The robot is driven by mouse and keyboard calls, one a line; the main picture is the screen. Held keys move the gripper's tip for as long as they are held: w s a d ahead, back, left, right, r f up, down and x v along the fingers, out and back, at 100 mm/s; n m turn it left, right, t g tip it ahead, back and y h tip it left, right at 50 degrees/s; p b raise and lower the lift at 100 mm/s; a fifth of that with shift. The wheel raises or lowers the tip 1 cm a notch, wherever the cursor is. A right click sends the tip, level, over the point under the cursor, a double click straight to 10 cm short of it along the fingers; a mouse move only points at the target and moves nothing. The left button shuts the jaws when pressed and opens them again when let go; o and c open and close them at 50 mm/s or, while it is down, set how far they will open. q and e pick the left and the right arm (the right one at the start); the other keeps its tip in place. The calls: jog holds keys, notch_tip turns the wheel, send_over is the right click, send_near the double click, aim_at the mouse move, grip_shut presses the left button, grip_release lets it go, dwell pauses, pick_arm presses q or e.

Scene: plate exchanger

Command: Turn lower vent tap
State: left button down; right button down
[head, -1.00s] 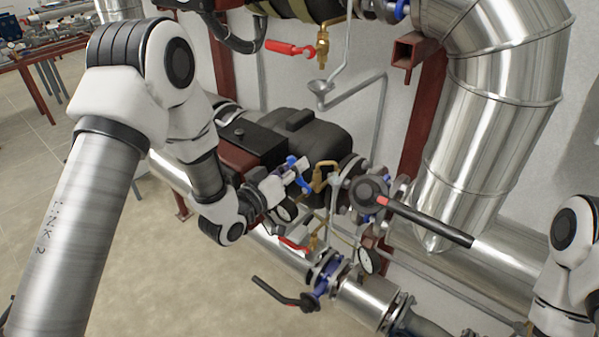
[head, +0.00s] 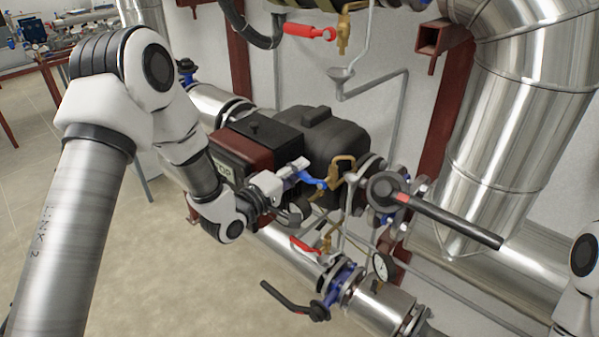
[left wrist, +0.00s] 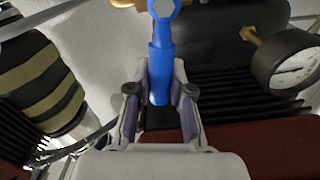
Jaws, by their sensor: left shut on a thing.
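A blue tap lever (head: 313,179) sits on a brass tap (head: 342,172) beside the dark pump housing, in the middle of the head view. My left gripper (head: 294,172) is shut on this lever. In the left wrist view the blue lever (left wrist: 160,72) runs up from between the fingers (left wrist: 160,98) to a ring-shaped end at the top edge. The part of the lever deep between the fingers is hidden. My right gripper is not in view; only part of my right arm shows at the right edge.
A red-handled tap (head: 310,31) is above and another red lever (head: 304,247) is below. A black-handled valve (head: 440,215) lies right of the brass tap. A pressure gauge (left wrist: 288,62) is close to my left gripper. Open floor lies at lower left.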

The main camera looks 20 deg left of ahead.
pick_arm(q)
jog(key=shift+a+f+n+b, duration=0.1)
jog(key=shift+f+n+b, duration=0.45)
jog(key=shift+n, duration=0.55)
jog(key=shift+f, duration=0.1)
jog(key=c, duration=1)
grip_release()
jog(key=v, duration=1.2)
